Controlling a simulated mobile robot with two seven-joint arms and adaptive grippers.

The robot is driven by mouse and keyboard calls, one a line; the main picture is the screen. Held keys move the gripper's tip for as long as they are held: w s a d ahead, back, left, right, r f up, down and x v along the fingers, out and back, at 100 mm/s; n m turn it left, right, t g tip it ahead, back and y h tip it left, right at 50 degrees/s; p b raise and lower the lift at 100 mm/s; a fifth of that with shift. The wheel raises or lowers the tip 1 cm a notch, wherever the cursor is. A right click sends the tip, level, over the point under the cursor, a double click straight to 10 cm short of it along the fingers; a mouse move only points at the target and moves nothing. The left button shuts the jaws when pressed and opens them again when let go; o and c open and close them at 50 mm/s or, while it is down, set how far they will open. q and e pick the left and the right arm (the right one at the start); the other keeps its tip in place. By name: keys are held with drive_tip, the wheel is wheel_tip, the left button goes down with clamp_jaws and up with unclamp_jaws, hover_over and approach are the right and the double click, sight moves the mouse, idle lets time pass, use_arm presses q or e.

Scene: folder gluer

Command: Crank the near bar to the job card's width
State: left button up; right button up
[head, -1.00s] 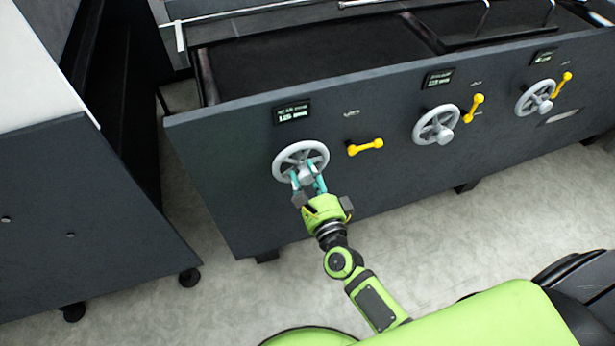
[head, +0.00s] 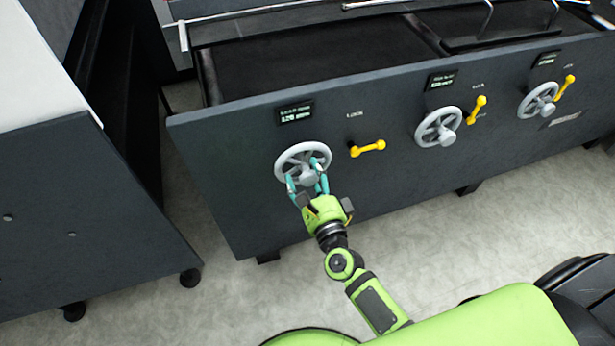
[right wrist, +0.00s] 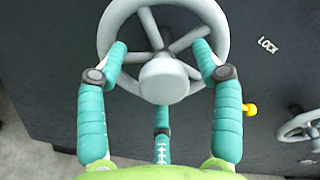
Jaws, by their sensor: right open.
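The leftmost grey handwheel (head: 302,149) is on the dark front panel, below a small lit display (head: 295,114) that seems to read 120; its top line is blurred. My right gripper (head: 306,176) is at the lower part of this wheel. In the right wrist view, its teal fingers (right wrist: 160,52) are spread open on either side of the hub (right wrist: 164,79), overlapping the wheel's rim and spokes. I cannot tell whether they touch it. A yellow lever (head: 367,148) marked LOCK sits right of the wheel. No job card can be made out. My left gripper is out of view.
Two more handwheels (head: 438,126) (head: 538,100), with yellow levers (head: 476,109) (head: 565,87) and displays, sit further right on the panel. A dark cabinet (head: 90,200) with a white top stands at left. Pale floor (head: 240,300) is open in front.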

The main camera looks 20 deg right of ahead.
drive_tip(key=shift+d, duration=0.1)
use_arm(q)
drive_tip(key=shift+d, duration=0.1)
use_arm(e)
drive_tip(key=s, duration=1.2)
drive_tip(key=shift+d, duration=0.15)
